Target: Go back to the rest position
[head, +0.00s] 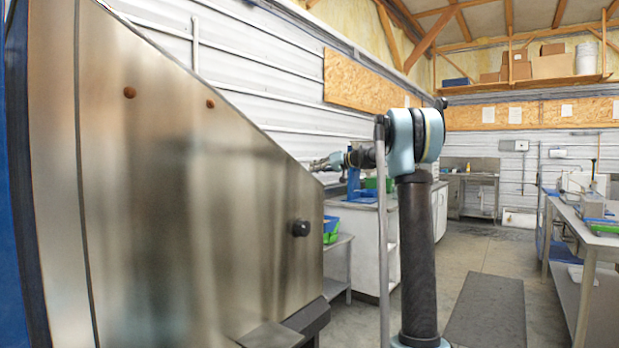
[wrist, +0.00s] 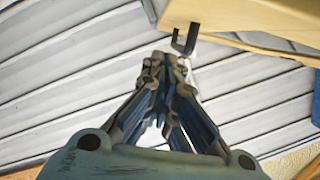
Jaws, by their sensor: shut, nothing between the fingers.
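My gripper (head: 316,165) reaches out to the left from my arm in the head view, just past the sloping edge of a big metal hopper (head: 190,190). It looks small there, and the hopper's edge is close to its tips. In the wrist view my gripper (wrist: 165,60) points up the picture with its fingertips together and nothing between them. A dark hook-shaped piece (wrist: 185,39) shows just beyond the fingertips, below a tan board (wrist: 245,18). I cannot tell whether the fingertips touch it.
A white cabinet (head: 363,245) and a shelf with blue and green bins (head: 330,230) stand behind my arm. A black knob (head: 300,228) sticks out of the hopper. A workbench (head: 590,235) stands at the right. The aisle floor with a dark mat (head: 485,312) is clear.

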